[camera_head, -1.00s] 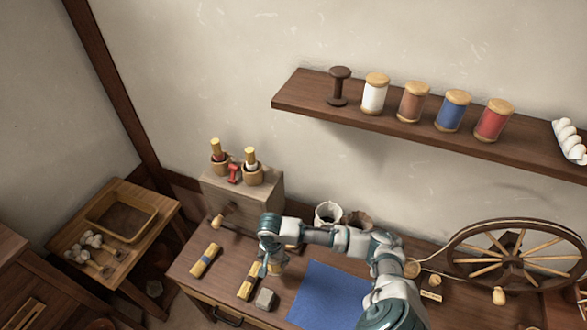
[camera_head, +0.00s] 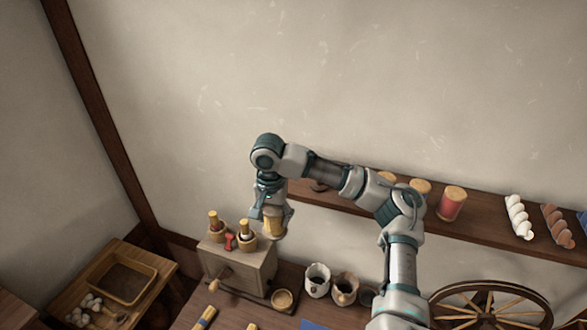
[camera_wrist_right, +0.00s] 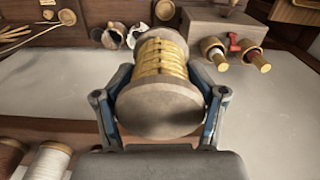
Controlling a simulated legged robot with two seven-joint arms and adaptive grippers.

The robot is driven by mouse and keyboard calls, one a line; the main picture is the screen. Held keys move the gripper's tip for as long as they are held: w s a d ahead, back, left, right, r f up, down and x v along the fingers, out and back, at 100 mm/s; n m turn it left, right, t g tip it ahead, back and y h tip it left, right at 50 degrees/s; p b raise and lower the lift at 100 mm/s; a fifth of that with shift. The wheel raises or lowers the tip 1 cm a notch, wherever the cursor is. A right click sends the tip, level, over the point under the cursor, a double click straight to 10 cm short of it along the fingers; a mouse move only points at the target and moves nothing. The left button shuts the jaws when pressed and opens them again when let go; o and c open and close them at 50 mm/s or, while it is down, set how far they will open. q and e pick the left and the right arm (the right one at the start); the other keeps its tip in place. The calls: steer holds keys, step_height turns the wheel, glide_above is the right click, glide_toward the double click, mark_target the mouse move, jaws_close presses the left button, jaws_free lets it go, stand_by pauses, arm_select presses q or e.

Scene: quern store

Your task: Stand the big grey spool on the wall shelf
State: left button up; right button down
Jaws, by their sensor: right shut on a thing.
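The big grey spool (camera_wrist_right: 160,90) has wide grey end discs and golden thread wound between them. My right gripper (camera_wrist_right: 160,108) is shut around it, one finger on each side. In the head view my right gripper (camera_head: 270,212) holds the spool (camera_head: 275,222) in the air, near the left end of the wall shelf (camera_head: 480,232). My arm hides much of the shelf's left part. A red spool (camera_head: 452,204) stands on the shelf. A white spool (camera_wrist_right: 48,162) and a dark spool (camera_wrist_right: 10,155) show at lower left in the wrist view. My left gripper is not in view.
A grey box (camera_head: 240,262) with two small pots and a red item on top is just below the spool. White (camera_head: 518,217) and brown (camera_head: 557,225) twisted skeins lie on the shelf's right part. A spinning wheel (camera_head: 490,305) stands at lower right.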

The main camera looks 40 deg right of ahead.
steer(key=s+r+p, duration=0.3)
steer(key=s+r, duration=0.1)
steer(key=r, duration=0.8)
steer(key=shift+m, duration=0.4)
steer(key=shift+w+d+f, duration=0.75)
steer(key=shift+w+d, duration=1.1)
steer(key=shift+d, duration=0.15)
steer(key=shift+w+d+f, duration=0.7)
steer(key=shift+w+d, duration=1.2)
steer(key=shift+d, duration=0.05)
steer(key=shift+w+d+f, duration=0.75)
steer(key=shift+w+d, duration=1.1)
steer(key=shift+d, duration=0.15)
steer(key=shift+f, duration=0.1)
steer(key=shift+d, duration=0.2)
steer(key=c, duration=0.6)
jaws_free()
steer(key=shift+d+f, duration=0.1)
steer(key=shift+d, duration=0.1)
steer(key=shift+o, duration=1.2)
steer(key=shift+d, duration=0.25)
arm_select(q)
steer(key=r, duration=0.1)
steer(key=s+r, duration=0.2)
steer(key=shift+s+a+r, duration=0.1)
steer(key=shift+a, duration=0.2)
arm_select(e)
steer(key=shift+a, duration=0.15)
